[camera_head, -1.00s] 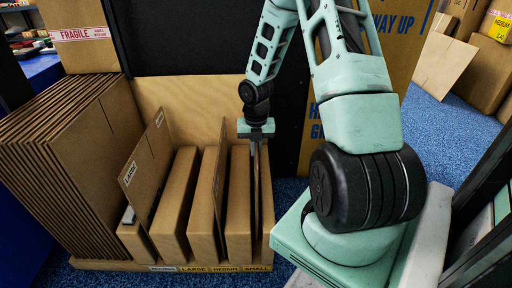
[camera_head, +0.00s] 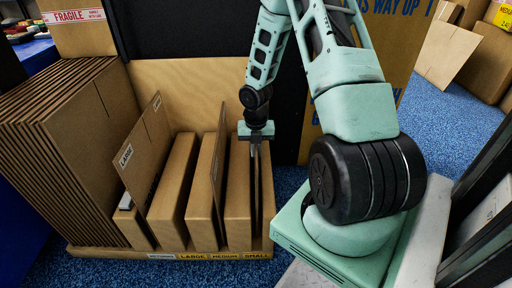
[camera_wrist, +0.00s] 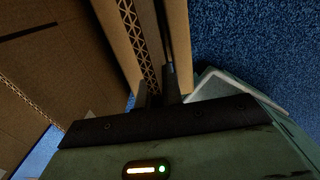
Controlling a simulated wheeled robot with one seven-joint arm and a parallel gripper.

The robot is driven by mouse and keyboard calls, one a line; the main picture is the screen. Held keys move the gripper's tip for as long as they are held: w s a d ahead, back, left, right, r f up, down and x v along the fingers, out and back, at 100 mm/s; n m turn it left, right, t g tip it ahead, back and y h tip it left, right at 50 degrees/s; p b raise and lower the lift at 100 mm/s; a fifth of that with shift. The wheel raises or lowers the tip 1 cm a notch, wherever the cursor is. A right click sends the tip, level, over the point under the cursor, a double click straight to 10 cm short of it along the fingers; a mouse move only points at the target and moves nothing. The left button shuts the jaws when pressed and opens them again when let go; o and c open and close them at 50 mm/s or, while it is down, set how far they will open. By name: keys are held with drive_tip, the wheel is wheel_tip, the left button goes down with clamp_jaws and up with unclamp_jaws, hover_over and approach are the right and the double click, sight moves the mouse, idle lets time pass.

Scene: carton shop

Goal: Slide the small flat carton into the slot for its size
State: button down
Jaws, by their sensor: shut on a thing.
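The small flat carton (camera_head: 256,185) shows as a thin, edge-on strip below my gripper. My gripper (camera_head: 256,138) points down and is shut on its top edge. The carton stands upright within the slot labelled SMALL (camera_head: 257,254), at the right end of the wooden rack (camera_head: 160,75), between a cardboard divider (camera_head: 238,190) and the rack's right side. Its lower edge is hidden, so I cannot tell whether it touches the bottom.
Slots labelled MEDIUM and LARGE lie to the left. A flat carton marked LARGE (camera_head: 145,155) leans in the rack, and another flat carton (camera_head: 219,165) stands near the middle. A stack of flat cartons (camera_head: 75,130) fills the left. Blue carpet (camera_head: 290,185) lies right of the rack.

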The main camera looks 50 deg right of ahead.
drive_tip(key=shift+f+b, duration=1.15)
drive_tip(key=shift+f, duration=1.7)
drive_tip(key=c, duration=1.5)
unclamp_jaws()
wheel_tip(320, 180, up, 17)
drive_tip(key=p, duration=0.9)
drive_tip(key=shift+r, duration=0.2)
